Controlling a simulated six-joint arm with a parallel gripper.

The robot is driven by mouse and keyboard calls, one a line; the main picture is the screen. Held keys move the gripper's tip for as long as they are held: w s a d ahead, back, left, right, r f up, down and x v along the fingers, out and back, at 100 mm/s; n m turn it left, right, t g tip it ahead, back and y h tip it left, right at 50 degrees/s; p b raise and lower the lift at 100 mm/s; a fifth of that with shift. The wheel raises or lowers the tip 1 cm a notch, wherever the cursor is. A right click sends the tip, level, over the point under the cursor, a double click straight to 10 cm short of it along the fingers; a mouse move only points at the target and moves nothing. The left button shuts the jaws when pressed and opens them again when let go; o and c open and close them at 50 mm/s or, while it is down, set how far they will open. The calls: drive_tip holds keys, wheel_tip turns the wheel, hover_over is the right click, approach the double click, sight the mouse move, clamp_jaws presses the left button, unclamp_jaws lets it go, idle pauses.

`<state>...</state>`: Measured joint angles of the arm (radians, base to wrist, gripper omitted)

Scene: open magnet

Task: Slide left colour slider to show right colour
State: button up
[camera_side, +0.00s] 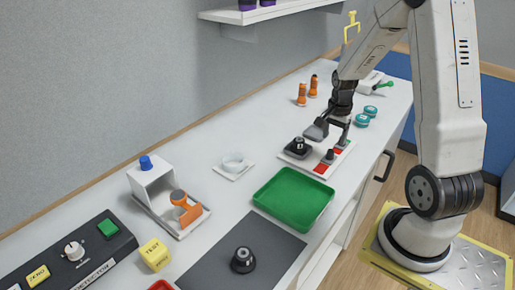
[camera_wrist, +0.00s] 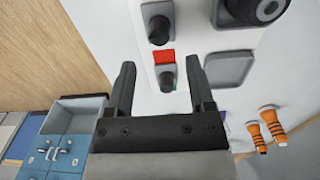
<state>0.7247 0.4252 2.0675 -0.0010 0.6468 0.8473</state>
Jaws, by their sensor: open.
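The slider panel (camera_side: 312,172) is a pale plate on the bench in the side view, with two dark knobs and red patches. In the wrist view, one dark slider knob (camera_wrist: 167,77) appears between my gripper's fingers, near their tips. A red patch (camera_wrist: 164,56) lies beside it, and a thin green sliver shows at its edge. The other dark slider knob (camera_wrist: 157,27) sits on a grey plate farther up. My gripper (camera_wrist: 160,68) is open, with its fingers pointing down at the panel in the side view (camera_side: 331,132). Whether a finger touches a knob, I cannot tell.
A dark knob on a grey block (camera_side: 298,148) stands close to the left of the panel. A green tray (camera_side: 292,197) lies nearer the camera. Teal round pieces (camera_side: 362,120) and orange bottles (camera_side: 302,96) stand behind. A shelf (camera_side: 265,12) hangs above.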

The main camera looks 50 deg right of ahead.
drive_tip(key=shift+r, duration=0.95)
drive_tip(key=shift+w+a, duration=0.15)
drive_tip(key=shift+a, duration=0.15)
drive_tip(key=s+a+r+n+t, duration=0.1)
drive_tip(key=a+n+t, duration=0.1)
drive_tip(key=a+n, duration=1.6)
drive_tip(key=a, duration=0.7)
drive_tip(key=shift+t, duration=0.3)
